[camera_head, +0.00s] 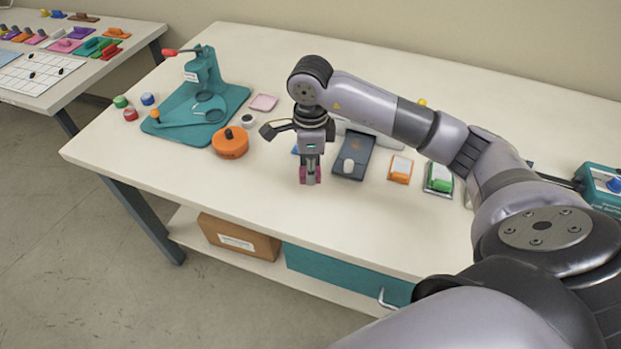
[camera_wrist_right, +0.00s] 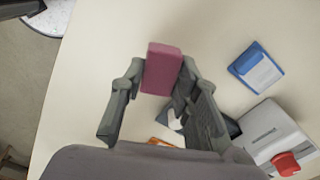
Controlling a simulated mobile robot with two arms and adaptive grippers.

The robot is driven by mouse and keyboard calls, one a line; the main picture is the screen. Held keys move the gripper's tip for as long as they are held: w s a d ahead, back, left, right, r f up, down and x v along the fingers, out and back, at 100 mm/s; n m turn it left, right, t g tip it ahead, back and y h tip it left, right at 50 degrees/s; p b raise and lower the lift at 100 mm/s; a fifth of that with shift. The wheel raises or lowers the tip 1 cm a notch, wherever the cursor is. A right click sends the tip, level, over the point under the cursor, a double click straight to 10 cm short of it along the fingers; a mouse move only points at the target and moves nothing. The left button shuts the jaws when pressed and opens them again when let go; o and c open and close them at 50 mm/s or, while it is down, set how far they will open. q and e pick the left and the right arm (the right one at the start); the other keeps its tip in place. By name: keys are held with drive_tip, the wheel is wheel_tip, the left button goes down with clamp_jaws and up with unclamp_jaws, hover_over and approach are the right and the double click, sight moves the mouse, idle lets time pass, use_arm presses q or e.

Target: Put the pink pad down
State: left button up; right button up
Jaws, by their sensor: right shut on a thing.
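My right gripper (camera_head: 310,172) points down over the front middle of the table (camera_head: 170,170). It is shut on a dark pink block, the pink pad (camera_head: 303,174), which shows between the fingertips. The pad also shows in the right wrist view (camera_wrist_right: 162,68), held upright between the two fingers of the gripper (camera_wrist_right: 150,88). I cannot tell whether its lower end touches the white tabletop. My left gripper is not in view.
A dark blue device (camera_head: 353,158), an orange-framed pad (camera_head: 400,169) and a green one (camera_head: 439,178) stand to the right. The tabletop front left is clear.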

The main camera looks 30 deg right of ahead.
sight(310, 192)
wheel_tip(310, 192, down, 5)
drive_tip(key=shift+r+p, duration=0.2)
drive_tip(key=shift+p, duration=0.15)
drive_tip(key=shift+f, duration=0.25)
drive_tip(key=o, duration=1)
drive_tip(key=shift+r, duration=0.1)
drive_tip(key=shift+r, duration=0.2)
wheel_tip(310, 192, up, 12)
drive_tip(key=shift+f+b, duration=0.1)
drive_tip(key=shift+b, duration=1.05)
